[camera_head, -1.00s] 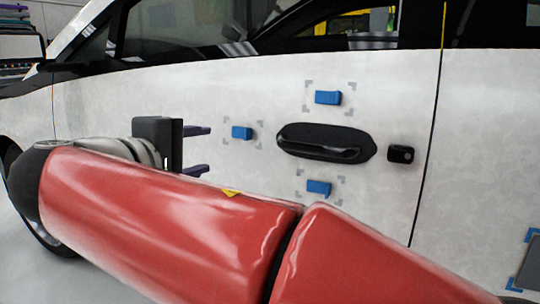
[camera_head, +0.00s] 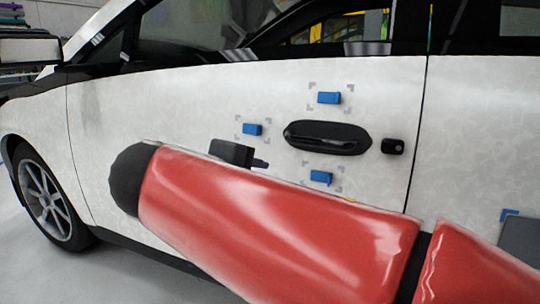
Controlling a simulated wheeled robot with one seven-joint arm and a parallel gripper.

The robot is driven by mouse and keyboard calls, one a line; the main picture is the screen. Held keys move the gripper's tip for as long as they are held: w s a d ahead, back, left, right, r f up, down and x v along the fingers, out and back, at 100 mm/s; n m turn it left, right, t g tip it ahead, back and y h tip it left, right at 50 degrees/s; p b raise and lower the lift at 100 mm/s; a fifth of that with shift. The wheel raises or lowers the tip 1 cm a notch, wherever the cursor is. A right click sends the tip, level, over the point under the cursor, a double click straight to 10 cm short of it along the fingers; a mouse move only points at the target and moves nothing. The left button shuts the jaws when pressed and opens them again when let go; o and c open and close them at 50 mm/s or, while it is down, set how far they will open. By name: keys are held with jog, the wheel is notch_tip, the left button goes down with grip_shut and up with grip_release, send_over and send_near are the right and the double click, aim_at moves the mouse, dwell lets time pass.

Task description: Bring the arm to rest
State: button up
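My gripper (camera_head: 262,163) is in front of the white car door, below and left of the black door handle (camera_head: 327,137). Its dark body (camera_head: 232,152) and one dark finger show above my red arm. The rest of it is hidden behind the arm, so its opening cannot be seen. My red arm (camera_head: 270,215) crosses the lower middle of the view. Nothing is visibly held.
Blue blocks sit on the door inside grey corner marks: one above the handle (camera_head: 329,98), one left of it (camera_head: 252,129), one below it (camera_head: 320,177). A black keyhole piece (camera_head: 392,146) is right of the handle. The front wheel (camera_head: 44,197) is at left.

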jog(key=s+d+f+m+g+y+p, duration=0.5)
jog(key=s+d+f+m, duration=0.7)
jog(key=s+d+f, duration=0.3)
jog(key=d+f+g+y, duration=0.1)
jog(key=d, duration=0.2)
jog(key=shift+s+f, duration=0.15)
jog(key=shift+f, duration=0.1)
